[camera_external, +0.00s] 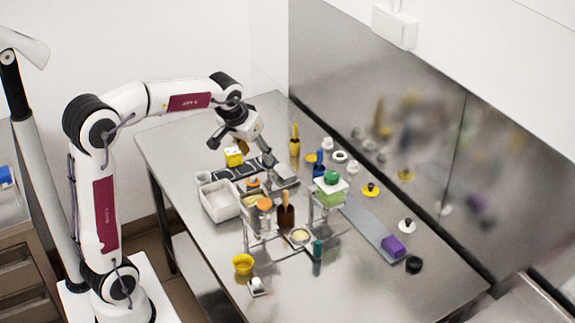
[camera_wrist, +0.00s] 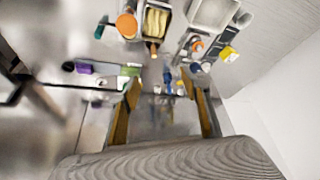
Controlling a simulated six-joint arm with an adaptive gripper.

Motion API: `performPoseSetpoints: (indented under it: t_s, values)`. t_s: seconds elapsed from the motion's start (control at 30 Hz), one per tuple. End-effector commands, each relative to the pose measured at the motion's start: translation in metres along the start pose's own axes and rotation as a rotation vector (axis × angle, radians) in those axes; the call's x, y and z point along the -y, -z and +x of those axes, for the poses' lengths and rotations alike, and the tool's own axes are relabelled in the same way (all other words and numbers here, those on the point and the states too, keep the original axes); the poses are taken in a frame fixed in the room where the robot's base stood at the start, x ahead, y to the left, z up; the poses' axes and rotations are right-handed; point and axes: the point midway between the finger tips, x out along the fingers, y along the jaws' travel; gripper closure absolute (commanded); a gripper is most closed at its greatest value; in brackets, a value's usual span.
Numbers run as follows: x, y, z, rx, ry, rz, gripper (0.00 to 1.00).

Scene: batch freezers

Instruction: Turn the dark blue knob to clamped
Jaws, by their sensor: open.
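A small upright dark blue piece (camera_external: 319,163) stands among several small parts near the middle of the steel table. A blue piece (camera_wrist: 187,82) also shows in the wrist view, beyond the fingers and slightly right of centre. My gripper (camera_external: 239,145) hangs above the far left part of the table, left of the dark blue piece and apart from it. In the wrist view its two fingers (camera_wrist: 166,98) are spread with nothing between them.
A white tray (camera_external: 219,204) lies left of centre, with a yellow block (camera_external: 233,156) behind it. A green-topped stand (camera_external: 330,187), a brown upright piece (camera_external: 286,211) and a yellow upright piece (camera_external: 294,142) crowd the middle. A purple block (camera_external: 394,246) lies at the right.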

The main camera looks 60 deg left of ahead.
Motion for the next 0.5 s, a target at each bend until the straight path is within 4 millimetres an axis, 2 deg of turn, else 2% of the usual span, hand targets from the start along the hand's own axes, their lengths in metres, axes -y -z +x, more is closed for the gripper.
performPoseSetpoints:
  t_s: [0.2, 0.5]
  values:
    - [0.017, 0.035, 0.038, 0.01, 0.03, -0.066, 0.53]
    - [0.046, 0.074, 0.094, 0.021, 0.071, -0.153, 0.53]
